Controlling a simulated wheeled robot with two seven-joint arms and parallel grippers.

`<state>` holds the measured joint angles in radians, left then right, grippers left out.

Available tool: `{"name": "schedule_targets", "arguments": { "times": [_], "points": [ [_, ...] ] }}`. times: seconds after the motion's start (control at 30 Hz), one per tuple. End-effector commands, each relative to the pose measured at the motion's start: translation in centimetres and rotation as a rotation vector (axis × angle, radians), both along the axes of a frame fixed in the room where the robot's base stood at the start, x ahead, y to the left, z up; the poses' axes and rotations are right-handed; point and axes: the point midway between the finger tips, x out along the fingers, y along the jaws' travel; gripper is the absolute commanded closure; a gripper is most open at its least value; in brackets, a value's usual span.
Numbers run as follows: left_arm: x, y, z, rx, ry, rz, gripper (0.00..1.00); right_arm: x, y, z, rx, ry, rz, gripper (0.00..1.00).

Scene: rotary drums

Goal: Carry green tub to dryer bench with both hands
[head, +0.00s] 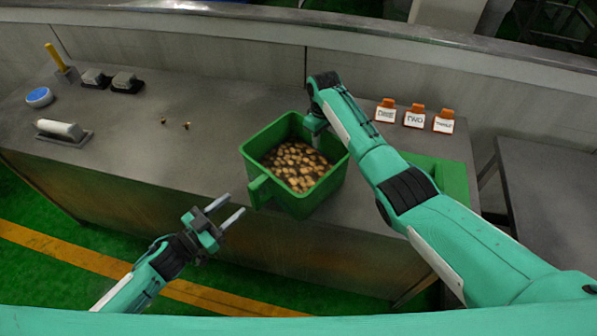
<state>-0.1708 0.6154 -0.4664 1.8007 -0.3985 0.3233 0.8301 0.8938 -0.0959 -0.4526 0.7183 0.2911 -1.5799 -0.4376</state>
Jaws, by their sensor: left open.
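The green tub (315,200) stands upright on the near part of the grey bench and holds many brown lumps in dark liquid. A green handle (259,187) sticks out from its near left side. My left gripper (228,208) is open and empty, just left of that handle and apart from it. My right gripper (315,128) is at the far rim of the tub. My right arm reaches over the tub's right side, and the fingers are too hidden to tell their state. No label shows which surface is the dryer bench.
A separate grey table (550,185) stands at right. A green flat piece (448,178) lies right of the tub, partly behind my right arm. Three orange-topped signs (414,117) stand at the back. Scale-like items (62,130) and a blue-topped round item (39,97) sit far left.

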Motion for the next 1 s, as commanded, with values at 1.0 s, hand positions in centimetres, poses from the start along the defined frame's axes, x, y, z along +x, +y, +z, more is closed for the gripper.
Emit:
{"name": "schedule_targets", "arguments": {
  "times": [1.0],
  "points": [
    [-1.3,1.2,0.0,-0.001,-0.001,0.0,0.55,0.0,0.0,11.8,0.0,0.0,-0.001,0.75]
  ]
}}
